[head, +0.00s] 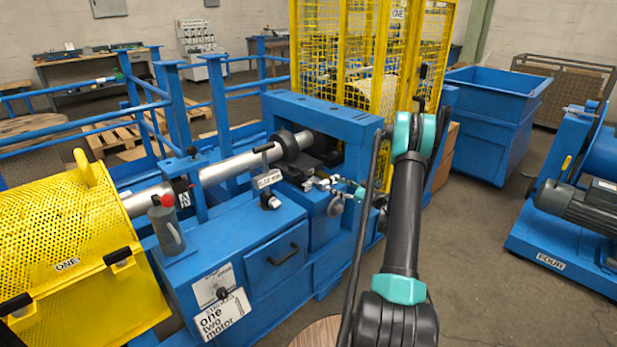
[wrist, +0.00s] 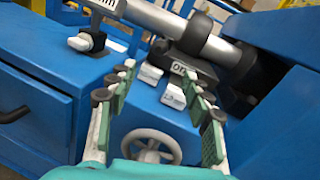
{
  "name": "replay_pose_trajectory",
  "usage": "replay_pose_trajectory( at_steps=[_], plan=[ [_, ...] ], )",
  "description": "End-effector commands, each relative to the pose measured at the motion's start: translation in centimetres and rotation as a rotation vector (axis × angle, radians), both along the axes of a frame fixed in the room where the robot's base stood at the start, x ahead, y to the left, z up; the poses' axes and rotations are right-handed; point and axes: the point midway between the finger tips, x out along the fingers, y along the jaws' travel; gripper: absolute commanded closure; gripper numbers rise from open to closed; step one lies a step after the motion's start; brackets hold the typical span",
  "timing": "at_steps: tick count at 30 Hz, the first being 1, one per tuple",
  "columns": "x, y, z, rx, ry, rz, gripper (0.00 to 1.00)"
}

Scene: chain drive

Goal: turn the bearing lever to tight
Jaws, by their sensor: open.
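My gripper (wrist: 160,88) is open, its green-padded fingers either side of two small white blocks (wrist: 150,74). It also shows in the head view (head: 345,190), at the blue bearing stand. A dark bearing block with a white label (wrist: 180,69) lies just beyond the fingertips; the label is only partly readable. A small upright lever with a black top and a white plate (head: 269,180) stands on the blue cabinet; its base shows at upper left in the wrist view (wrist: 87,40). I cannot tell which part is the bearing lever or its setting. Nothing is held.
A grey handwheel (wrist: 150,147) sits below the fingers. A steel shaft (head: 230,168) with a black collar (head: 290,145) runs above. The blue frame (head: 340,120) and yellow mesh guard (head: 335,50) stand close.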

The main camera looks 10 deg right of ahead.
Motion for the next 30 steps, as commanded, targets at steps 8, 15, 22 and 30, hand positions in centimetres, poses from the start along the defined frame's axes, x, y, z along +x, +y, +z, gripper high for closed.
replay_pose_trajectory(
  at_steps=[8,15,22,30],
  plan=[
    [3.8,4.3,0.0,-0.001,0.000,0.004,0.50],
    [7.0,7.7,0.0,-0.002,-0.001,0.003,0.50],
    [9.0,9.8,0.0,-0.002,-0.001,0.002,0.50],
    [9.7,10.5,0.0,-0.002,-0.001,0.001,0.50]
  ],
)
